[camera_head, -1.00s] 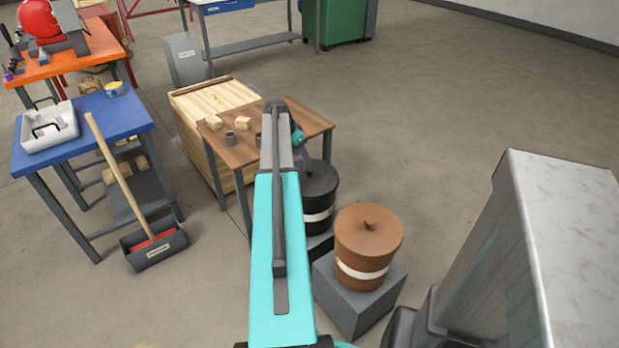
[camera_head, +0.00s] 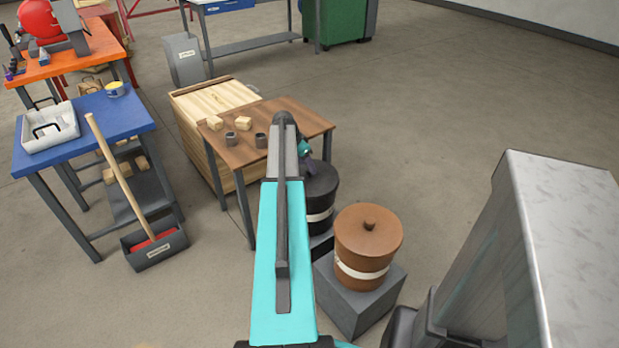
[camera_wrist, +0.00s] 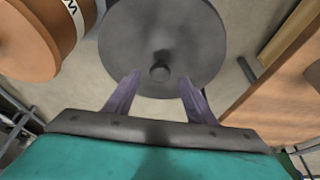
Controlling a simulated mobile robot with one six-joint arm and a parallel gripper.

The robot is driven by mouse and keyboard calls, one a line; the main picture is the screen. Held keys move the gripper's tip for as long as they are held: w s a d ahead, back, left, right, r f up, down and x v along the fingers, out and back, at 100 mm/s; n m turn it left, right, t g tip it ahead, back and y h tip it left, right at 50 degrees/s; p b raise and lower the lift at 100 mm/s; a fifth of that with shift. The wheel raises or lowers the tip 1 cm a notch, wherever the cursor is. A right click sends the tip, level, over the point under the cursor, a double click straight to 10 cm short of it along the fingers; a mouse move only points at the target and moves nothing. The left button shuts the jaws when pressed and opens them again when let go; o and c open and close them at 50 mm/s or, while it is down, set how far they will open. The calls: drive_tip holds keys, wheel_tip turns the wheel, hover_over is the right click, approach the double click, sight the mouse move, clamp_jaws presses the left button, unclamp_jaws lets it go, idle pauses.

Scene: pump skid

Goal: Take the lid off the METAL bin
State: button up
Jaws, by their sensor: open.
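A black bin (camera_head: 319,203) with a dark lid and a white label band stands behind my arm in the head view. Its round grey lid (camera_wrist: 160,30) fills the top middle of the wrist view, with a small knob (camera_wrist: 159,72) on it. My gripper (camera_wrist: 160,77) is open, its two fingers apart on either side of the knob; I cannot tell whether they touch the lid. A brown bin (camera_head: 366,252) with a brown knobbed lid stands nearer. Neither band can be read in full, so I cannot tell which bin is marked METAL.
The brown bin stands on a grey block (camera_head: 345,312), close beside the black one. A brown wooden table (camera_head: 255,151) with wood blocks and small dark cups stands just left of the black bin. Open floor (camera_head: 450,110) lies to the right and behind.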

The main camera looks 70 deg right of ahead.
sight(310, 175)
drive_tip(key=shift+x, duration=1.3)
clamp_jaws()
